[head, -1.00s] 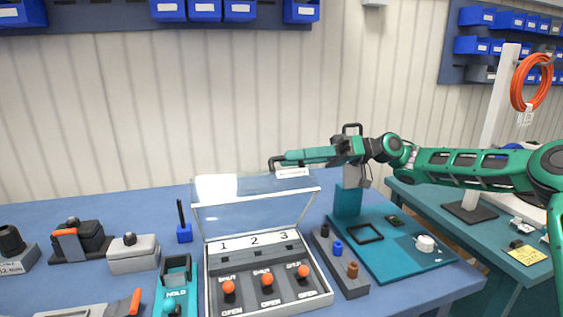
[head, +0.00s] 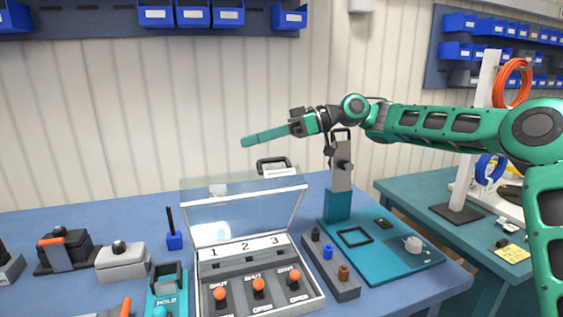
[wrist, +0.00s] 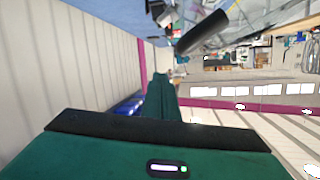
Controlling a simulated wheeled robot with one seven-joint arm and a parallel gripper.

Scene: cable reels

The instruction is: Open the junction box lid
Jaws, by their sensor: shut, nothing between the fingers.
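The junction box (head: 205,290) is a pale case with the numbers 1, 2, 3 and orange-knobbed levers, standing on the blue table. Its clear lid (head: 245,211) stands raised at the back edge, tilted up from the box. A black handle (head: 273,163) is on the lid's upper edge; in the wrist view the handle (wrist: 203,35) is a dark bar near the top. My green gripper (head: 250,140) is shut and empty, above and slightly left of the handle, apart from it. Its fingers also show in the wrist view (wrist: 160,82).
A teal board with a post (head: 340,205) stands right of the box, beside a grey strip with coloured knobs (head: 329,255). Left are a blue holder (head: 174,240), a grey block (head: 122,262) and a teal HOLD unit (head: 165,290).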

